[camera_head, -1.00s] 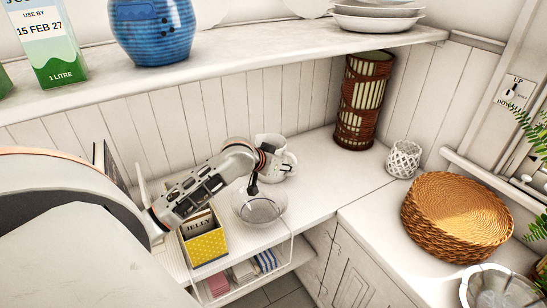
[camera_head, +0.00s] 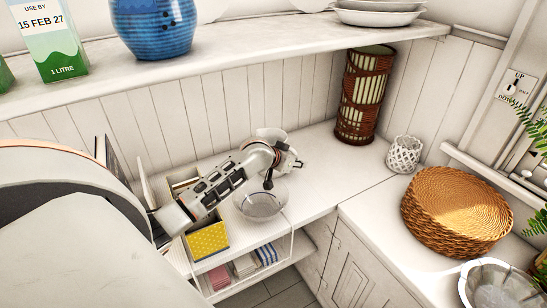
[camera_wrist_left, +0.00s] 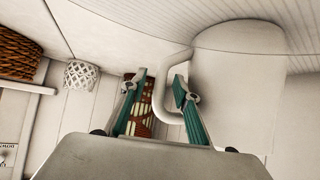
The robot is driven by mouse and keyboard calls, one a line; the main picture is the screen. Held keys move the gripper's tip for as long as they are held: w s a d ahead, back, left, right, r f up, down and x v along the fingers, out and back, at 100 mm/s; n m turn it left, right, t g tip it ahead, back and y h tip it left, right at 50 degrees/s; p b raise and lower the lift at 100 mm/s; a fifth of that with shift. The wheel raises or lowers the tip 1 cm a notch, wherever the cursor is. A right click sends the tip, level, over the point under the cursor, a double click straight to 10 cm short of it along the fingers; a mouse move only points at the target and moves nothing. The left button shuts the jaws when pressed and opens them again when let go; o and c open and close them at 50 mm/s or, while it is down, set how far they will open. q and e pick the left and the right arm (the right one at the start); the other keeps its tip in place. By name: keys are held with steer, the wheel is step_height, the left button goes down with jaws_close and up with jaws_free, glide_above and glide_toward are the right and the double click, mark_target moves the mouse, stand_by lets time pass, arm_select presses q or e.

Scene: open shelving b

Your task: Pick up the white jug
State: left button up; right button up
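The white jug (camera_head: 269,134) stands on the white counter behind my left gripper in the head view, which hides part of it. In the left wrist view the jug (camera_wrist_left: 240,85) fills the right side, its looped handle (camera_wrist_left: 161,98) facing my fingers. My left gripper (camera_wrist_left: 160,82) is open; its two teal-padded fingers are on either side of the handle's upright bar, the right finger overlapping the loop. I cannot tell whether either finger touches it. In the head view my left gripper (camera_head: 284,165) is small and partly hidden by its wrist. My right gripper is not in view.
A glass bowl (camera_head: 261,206) sits just in front of the jug, below my left wrist. A yellow box (camera_head: 207,241) stands to the left. A wicker lamp (camera_head: 364,95), white lattice holder (camera_head: 404,156) and woven basket (camera_head: 456,212) are to the right. A shelf (camera_head: 235,62) runs above.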

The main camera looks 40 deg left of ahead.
arm_select(q)
jaws_close()
steer(key=shift+r, duration=0.15)
steer(key=shift+w+r, duration=0.1)
steer(key=shift+r, duration=0.05)
